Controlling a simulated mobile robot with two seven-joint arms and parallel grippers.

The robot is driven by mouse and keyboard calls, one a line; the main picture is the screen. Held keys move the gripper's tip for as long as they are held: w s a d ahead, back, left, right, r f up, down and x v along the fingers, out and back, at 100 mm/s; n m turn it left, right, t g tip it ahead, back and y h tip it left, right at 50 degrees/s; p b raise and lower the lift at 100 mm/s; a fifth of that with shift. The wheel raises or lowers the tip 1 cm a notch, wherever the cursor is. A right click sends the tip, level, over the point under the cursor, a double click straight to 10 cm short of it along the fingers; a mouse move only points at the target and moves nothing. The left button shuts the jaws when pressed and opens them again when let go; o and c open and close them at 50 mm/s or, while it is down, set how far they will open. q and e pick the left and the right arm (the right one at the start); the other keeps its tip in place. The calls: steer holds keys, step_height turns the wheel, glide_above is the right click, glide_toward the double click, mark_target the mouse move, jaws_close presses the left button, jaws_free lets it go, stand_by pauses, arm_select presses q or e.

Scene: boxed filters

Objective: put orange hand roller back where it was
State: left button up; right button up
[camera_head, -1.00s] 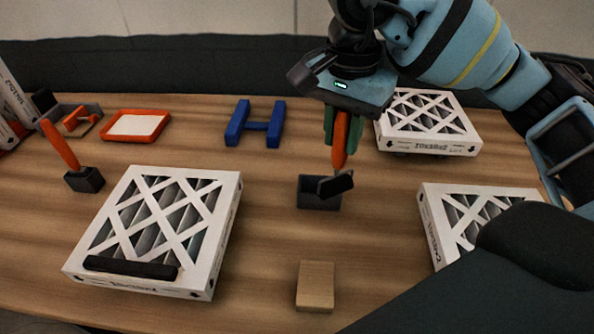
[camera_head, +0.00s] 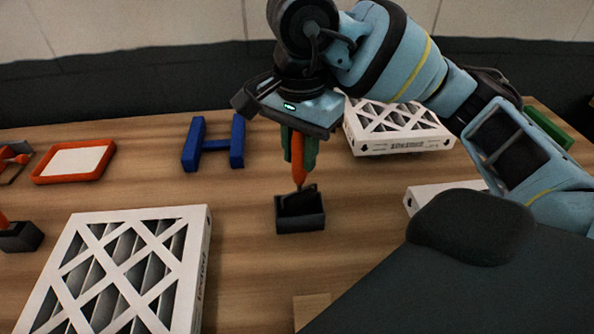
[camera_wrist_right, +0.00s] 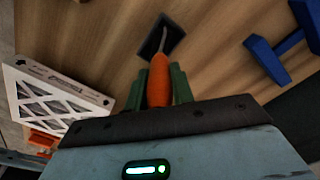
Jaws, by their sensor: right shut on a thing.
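My right gripper (camera_head: 299,150) is shut on the orange hand roller (camera_head: 298,165), whose handle points down between the green fingers. The handle also shows in the right wrist view (camera_wrist_right: 159,80). The dark roller head is at the opening of a small dark grey box (camera_head: 300,221) on the table; I cannot tell whether it touches the box walls. The box shows in the right wrist view (camera_wrist_right: 172,38) just beyond the roller's bent wire. My left gripper is not in view.
A boxed filter (camera_head: 395,130) lies behind right, another (camera_head: 110,275) at front left, and a third (camera_head: 425,195) is partly hidden by my arm. A blue H-shaped stand (camera_head: 213,143), an orange-rimmed tray (camera_head: 75,161) and a second dark holder (camera_head: 18,237) stand left.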

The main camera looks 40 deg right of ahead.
mark_target(300, 170)
steer(key=shift+f, duration=0.3)
step_height(300, 170, down, 3)
steer(key=shift+f, duration=0.15)
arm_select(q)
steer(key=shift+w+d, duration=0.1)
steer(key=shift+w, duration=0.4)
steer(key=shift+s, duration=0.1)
arm_select(e)
steer(key=shift+f+b, duration=0.15)
steer(key=shift+b, duration=0.15)
steer(key=o, duration=1)
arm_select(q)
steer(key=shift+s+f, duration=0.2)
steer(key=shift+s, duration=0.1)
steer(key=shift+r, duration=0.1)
